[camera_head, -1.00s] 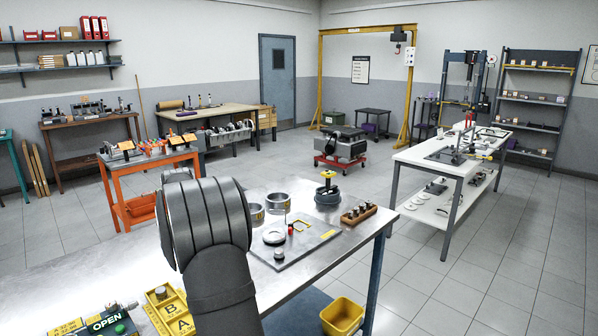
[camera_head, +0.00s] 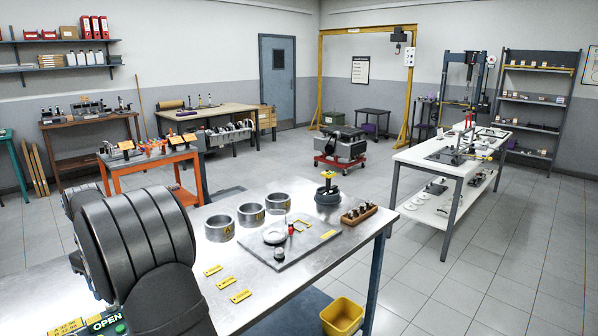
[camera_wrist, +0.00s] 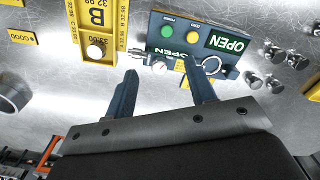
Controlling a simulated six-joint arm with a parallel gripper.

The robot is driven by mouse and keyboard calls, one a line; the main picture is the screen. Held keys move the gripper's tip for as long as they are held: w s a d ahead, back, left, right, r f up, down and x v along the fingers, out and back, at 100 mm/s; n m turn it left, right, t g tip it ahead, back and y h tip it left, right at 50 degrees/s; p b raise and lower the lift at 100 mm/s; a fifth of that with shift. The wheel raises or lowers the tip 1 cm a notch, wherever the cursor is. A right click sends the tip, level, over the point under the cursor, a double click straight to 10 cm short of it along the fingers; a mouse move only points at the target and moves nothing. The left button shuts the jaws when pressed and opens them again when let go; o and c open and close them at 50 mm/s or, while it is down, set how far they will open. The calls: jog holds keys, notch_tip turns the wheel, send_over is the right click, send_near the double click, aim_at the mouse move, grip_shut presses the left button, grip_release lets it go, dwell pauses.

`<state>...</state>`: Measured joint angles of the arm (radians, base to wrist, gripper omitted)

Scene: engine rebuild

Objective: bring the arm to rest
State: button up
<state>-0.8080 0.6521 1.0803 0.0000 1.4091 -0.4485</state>
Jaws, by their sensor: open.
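My gripper (camera_wrist: 160,70) shows in the wrist view with its two dark blue fingers apart and nothing between them. It hangs over the steel bench top. Beyond the fingertips is a dark blue gauge station (camera_wrist: 192,42) with a green OPEN label, a green and a yellow button and a metal ring. In the head view part of this station (camera_head: 106,325) shows at the lower left. My arm fills the left foreground there and hides the gripper. Whether the arm is still moving cannot be told from the frames now.
On the steel bench (camera_head: 290,290) stand several metal rings (camera_head: 220,228), a grey plate (camera_head: 290,246) with small parts and a wooden block (camera_head: 359,214) of parts. A yellow block marked B (camera_wrist: 97,40) lies beside the station. A yellow bin (camera_head: 342,316) is below the bench's right end.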

jog(key=s+a+f, duration=0.2)
jog(key=a, duration=0.2)
jog(key=s+a+f, duration=0.2)
jog(key=a, duration=0.1)
jog(key=s+a+f, duration=0.2)
jog(key=a+f, duration=0.1)
jog(key=a, duration=0.1)
jog(key=shift+a, duration=0.3)
jog(key=shift+d+r, duration=0.1)
jog(key=w+d+r, duration=0.3)
jog(key=w+d, duration=0.2)
jog(key=d, duration=0.3)
jog(key=w+d+r, duration=0.3)
jog(key=w+d, duration=0.2)
jog(key=d, duration=0.2)
jog(key=shift+w+d+r, duration=0.2)
jog(key=shift+w+d, duration=0.05)
jog(key=shift+d, duration=0.1)
jog(key=shift+a, duration=0.1)
